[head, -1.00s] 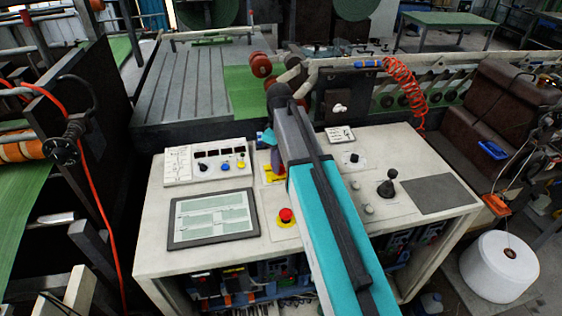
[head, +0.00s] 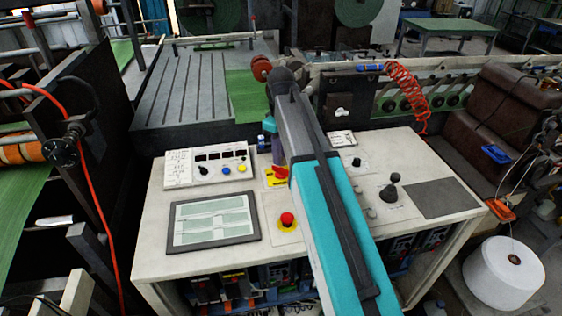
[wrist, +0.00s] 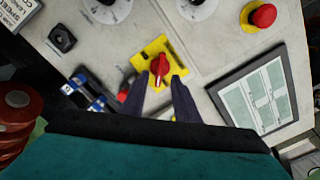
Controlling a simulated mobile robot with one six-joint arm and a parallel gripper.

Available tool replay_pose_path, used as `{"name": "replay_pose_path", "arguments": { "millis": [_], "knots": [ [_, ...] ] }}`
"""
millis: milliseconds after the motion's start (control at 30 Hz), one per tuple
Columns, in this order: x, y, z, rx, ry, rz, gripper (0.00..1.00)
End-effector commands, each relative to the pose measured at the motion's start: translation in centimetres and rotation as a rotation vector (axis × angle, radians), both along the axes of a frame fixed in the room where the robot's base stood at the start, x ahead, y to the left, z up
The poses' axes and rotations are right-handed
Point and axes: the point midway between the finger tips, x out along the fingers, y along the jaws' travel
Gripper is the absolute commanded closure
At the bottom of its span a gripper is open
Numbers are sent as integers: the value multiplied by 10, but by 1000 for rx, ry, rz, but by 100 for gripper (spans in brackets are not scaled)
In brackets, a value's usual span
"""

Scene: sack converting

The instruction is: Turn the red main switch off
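The red main switch (wrist: 160,66) is a red rotary knob with a pale mark on its handle, mounted on a yellow plate (wrist: 151,47). The handle lies roughly along the up-down line of the wrist view. In the head view the yellow plate (head: 275,183) shows beside my arm, with the red knob partly hidden. My gripper (wrist: 159,88) is open, with its two dark fingers spread on either side of the knob's lower end in the wrist view. I cannot tell whether they touch it. The gripper also shows in the head view (head: 278,160), pointing down.
A red emergency stop button (head: 287,220) and a tablet-like screen (head: 214,220) are near the switch. A panel with knobs (head: 209,166) stands to its left. A joystick (head: 391,190) is to the right. A blue-and-black part (wrist: 97,98) lies close to the fingers.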

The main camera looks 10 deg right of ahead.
Motion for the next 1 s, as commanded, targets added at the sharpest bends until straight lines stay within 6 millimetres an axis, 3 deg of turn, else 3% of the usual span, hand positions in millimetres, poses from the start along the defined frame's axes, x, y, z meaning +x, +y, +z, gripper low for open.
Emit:
{"name": "replay_pose_path", "arguments": {
  "millis": [600, 1000],
  "knots": [
    [1, 0, 69, 0, -1, 0, 72],
    [0, 0, 86, 0, 0, 1, 72]
  ]
}}
